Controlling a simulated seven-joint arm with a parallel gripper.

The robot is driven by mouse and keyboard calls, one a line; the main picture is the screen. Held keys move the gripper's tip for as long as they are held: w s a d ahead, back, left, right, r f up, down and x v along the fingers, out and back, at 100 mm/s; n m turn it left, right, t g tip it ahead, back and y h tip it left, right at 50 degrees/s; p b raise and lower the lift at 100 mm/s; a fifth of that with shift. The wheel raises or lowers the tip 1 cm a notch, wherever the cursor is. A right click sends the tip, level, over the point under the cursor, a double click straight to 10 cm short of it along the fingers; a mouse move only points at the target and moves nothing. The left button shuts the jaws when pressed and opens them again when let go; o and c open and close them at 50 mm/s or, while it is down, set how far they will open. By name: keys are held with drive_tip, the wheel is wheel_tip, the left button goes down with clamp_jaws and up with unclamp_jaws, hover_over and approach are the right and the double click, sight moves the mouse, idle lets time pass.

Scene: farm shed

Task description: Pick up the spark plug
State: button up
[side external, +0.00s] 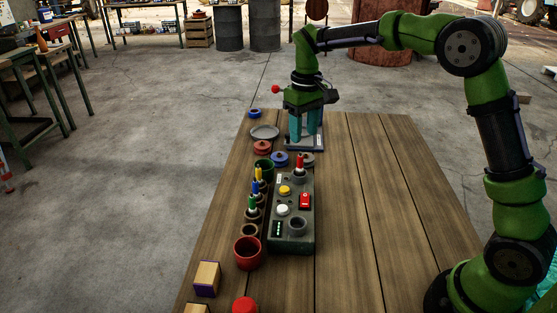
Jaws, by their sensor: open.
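My gripper (305,135) points down at the far end of the wooden table, its two teal fingers apart. The fingertips are low over a grey flat tray or plate (291,147); I cannot tell whether they touch it. I cannot make out a spark plug for certain; one between or behind the fingers would be hidden at this size. Small upright pieces with yellow (259,174), blue (255,187) and green (252,203) tops stand in a row in holders, and a red-topped one (300,163) stands at the control box's far end. I cannot tell what these are.
A dark control box (291,244) with buttons and a red switch stands mid-table. Around it are a red cup (248,254), a green cup (264,164), red and blue discs, a grey dish (265,132) and wooden blocks (206,279). The table's right half (390,200) is clear.

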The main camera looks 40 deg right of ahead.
sight(300, 156)
drive_tip(key=f, duration=0.9)
drive_tip(key=shift+w+a+f, duration=0.15)
drive_tip(key=shift+a+f, duration=0.05)
drive_tip(key=shift+a, duration=0.05)
clamp_jaws()
